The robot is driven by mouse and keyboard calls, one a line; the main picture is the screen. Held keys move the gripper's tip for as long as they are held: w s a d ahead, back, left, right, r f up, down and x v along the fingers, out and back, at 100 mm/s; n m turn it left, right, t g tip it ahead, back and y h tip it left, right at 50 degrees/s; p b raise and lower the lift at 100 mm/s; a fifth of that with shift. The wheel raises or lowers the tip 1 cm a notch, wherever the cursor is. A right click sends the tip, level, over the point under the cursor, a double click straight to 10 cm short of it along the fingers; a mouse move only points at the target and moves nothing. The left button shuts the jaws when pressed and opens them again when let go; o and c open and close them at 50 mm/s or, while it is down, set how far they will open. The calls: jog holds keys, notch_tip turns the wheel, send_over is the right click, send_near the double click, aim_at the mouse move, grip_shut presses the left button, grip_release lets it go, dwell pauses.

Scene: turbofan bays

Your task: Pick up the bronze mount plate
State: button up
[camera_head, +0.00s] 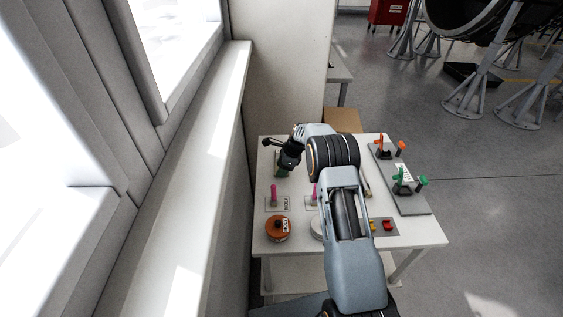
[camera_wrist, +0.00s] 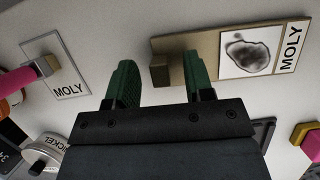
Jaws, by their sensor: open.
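The bronze mount plate (camera_wrist: 205,42) lies on the white table in the wrist view, at the upper right. It carries a raised brown block (camera_wrist: 161,68) at its left end and a white card with a dark blotch and the word MOLY. My gripper (camera_wrist: 159,62) is open and empty, with green fingers. The block shows between the fingertips, and the right finger covers part of the plate. I cannot tell the height gap. In the head view my gripper (camera_head: 282,166) is over the table's back left; I cannot make out the plate there.
The white table (camera_head: 415,232) holds pink-handled pieces (camera_head: 274,193), an orange round container (camera_head: 277,229) and a grey board (camera_head: 409,196) with orange and green parts. The wrist view shows a NICKEL-labelled round container (camera_wrist: 44,156) and a yellow block (camera_wrist: 301,133). A wall and window ledge border the left.

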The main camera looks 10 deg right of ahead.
jog(key=shift+a+f, duration=0.15)
jog(key=shift+f, duration=0.1)
grip_shut()
dwell(0.3)
jog(key=shift+r, duration=0.1)
